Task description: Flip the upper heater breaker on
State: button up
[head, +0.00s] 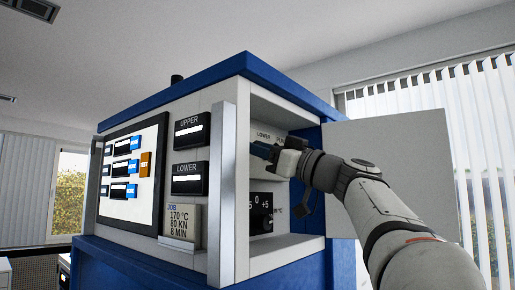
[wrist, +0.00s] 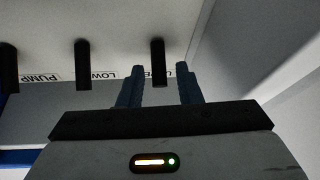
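The upper heater breaker (wrist: 157,62) is a black lever on a pale panel in the wrist view. Its label is partly hidden behind my fingers. My gripper (wrist: 160,70) is open, with one blue finger on each side of this lever; I see gaps at both sides. In the head view my gripper (head: 262,151) reaches into the open compartment of the press cabinet (head: 285,110) and hides the breakers. The lower breaker (wrist: 82,64) and the pump breaker (wrist: 9,68) stand to the left in the wrist view. I cannot tell which lever position means on.
The compartment's open door (head: 395,145) stands to the right, behind my arm. A grey vertical post (head: 221,190) edges the compartment's left side. A black dial (head: 260,212) sits below my gripper. The front has a screen (head: 130,170), UPPER and LOWER displays (head: 190,155) and a job card (head: 180,222).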

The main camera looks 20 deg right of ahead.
grip_shut()
jog(key=shift+r+g+h+p, duration=0.4)
jog(key=shift+r+p, duration=0.05)
jog(key=shift+p, duration=0.2)
jog(key=shift+w+r+g+h+p, duration=0.1)
jog(key=shift+g+h+p, duration=0.3)
jog(key=shift+p, duration=0.1)
jog(key=shift+a, duration=0.1)
jog(key=shift+o, duration=0.8)
grip_release()
